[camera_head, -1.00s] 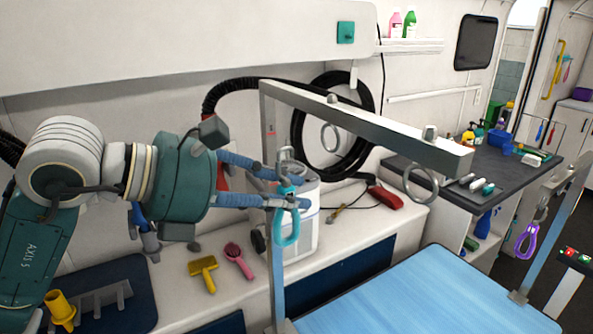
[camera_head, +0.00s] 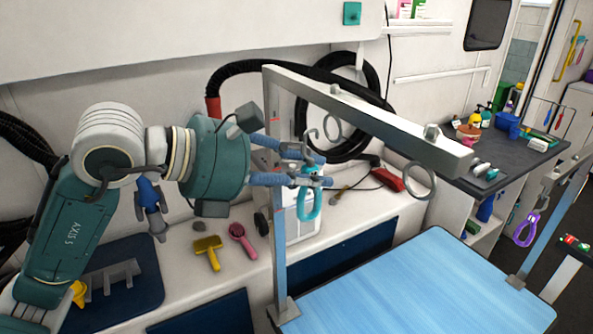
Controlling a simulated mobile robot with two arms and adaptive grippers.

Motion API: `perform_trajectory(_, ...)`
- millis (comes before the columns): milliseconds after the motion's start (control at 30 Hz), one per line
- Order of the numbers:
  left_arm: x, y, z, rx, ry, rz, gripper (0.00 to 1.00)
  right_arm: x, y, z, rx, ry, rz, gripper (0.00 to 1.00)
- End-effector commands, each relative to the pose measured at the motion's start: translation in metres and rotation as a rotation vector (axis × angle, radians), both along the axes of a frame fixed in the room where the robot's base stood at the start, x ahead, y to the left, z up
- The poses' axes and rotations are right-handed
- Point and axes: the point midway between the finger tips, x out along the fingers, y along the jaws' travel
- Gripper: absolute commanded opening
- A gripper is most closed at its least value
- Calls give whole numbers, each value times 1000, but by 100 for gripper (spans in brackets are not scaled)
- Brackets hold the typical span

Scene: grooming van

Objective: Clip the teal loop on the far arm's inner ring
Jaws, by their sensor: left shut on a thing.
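My left gripper (camera_head: 318,169) is shut on the teal loop (camera_head: 309,204), near its top. The loop hangs below the fingers, and a metal clip (camera_head: 313,139) stands up above them. The far arm (camera_head: 365,119) is a grey beam on a post, with two metal rings under it. The inner ring (camera_head: 332,125), closer to the post, is just right of and above the clip in the picture. I see a small gap between them, but their depth is hard to judge. The outer ring (camera_head: 420,181) hangs empty near the beam's free end. My right gripper is not in view.
The far arm's post (camera_head: 279,230) rises beside the blue table (camera_head: 420,290), close to my gripper. Behind are a white box (camera_head: 300,222) and a black hose (camera_head: 375,85). A purple loop (camera_head: 525,229) hangs at the right. The tabletop is clear.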

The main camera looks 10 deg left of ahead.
Motion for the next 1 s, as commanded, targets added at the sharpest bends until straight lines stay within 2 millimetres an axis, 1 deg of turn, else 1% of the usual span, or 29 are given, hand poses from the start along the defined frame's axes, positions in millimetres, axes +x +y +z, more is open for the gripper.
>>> perform_trajectory(333, 14, -21, 2, -3, 0, -1, 5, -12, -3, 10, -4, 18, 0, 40)
perform_trajectory(567, 23, -34, 2, -1, -1, -2, 5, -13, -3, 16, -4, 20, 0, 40)
perform_trajectory(633, 24, -34, -7, 1, -2, -1, 5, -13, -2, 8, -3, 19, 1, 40)
perform_trajectory(700, 24, -33, -10, 1, -1, 0, 5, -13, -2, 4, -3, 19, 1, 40)
perform_trajectory(1000, 24, -33, -14, 1, -1, 0, 5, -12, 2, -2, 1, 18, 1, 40)
